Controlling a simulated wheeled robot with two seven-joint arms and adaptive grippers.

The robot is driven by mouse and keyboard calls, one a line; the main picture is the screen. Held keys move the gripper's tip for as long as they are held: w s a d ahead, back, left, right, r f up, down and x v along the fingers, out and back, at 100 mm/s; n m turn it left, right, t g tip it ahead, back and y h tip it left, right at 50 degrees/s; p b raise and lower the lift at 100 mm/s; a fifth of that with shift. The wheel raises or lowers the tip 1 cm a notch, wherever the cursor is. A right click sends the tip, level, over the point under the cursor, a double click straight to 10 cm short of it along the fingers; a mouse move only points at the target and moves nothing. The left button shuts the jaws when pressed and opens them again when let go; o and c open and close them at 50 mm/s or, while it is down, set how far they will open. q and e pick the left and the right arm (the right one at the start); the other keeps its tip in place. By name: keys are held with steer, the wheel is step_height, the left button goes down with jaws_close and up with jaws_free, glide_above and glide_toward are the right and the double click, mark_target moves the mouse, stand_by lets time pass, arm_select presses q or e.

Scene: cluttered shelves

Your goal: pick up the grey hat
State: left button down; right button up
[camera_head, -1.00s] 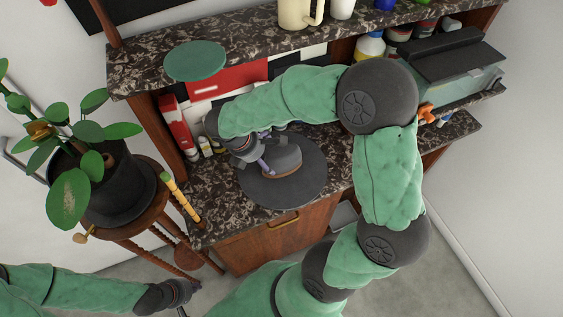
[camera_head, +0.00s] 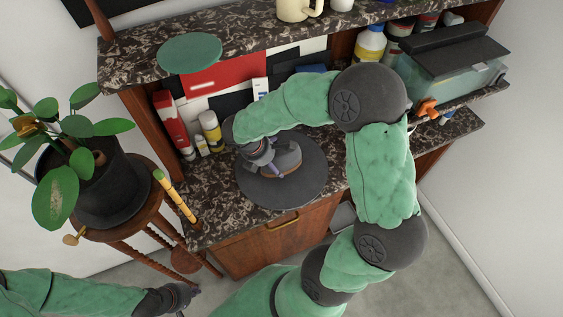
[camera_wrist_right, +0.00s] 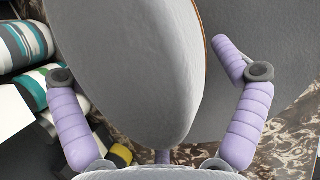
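The grey hat (camera_head: 255,188) has a wide round brim and a raised crown with a thin orange-brown band. It sits on the dark marbled counter. My right gripper (camera_head: 275,168) is over the hat, at its crown. In the right wrist view, the crown (camera_wrist_right: 135,70) stands between the two purple fingers of the right gripper (camera_wrist_right: 148,62). These fingers are spread apart, with room between the crown and the right finger. My left gripper (camera_head: 182,298) is low at the left, away from the counter; its fingers are too small to read.
A potted plant (camera_head: 90,185) on a wooden stool stands left of the counter. The upper shelf (camera_head: 135,62) holds a green disc (camera_head: 190,53). A glass tank (camera_head: 450,80) is at the right.

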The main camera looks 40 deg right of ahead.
steer(key=c, duration=0.7)
steer(key=shift+s, duration=0.1)
steer(key=shift+c, duration=0.2)
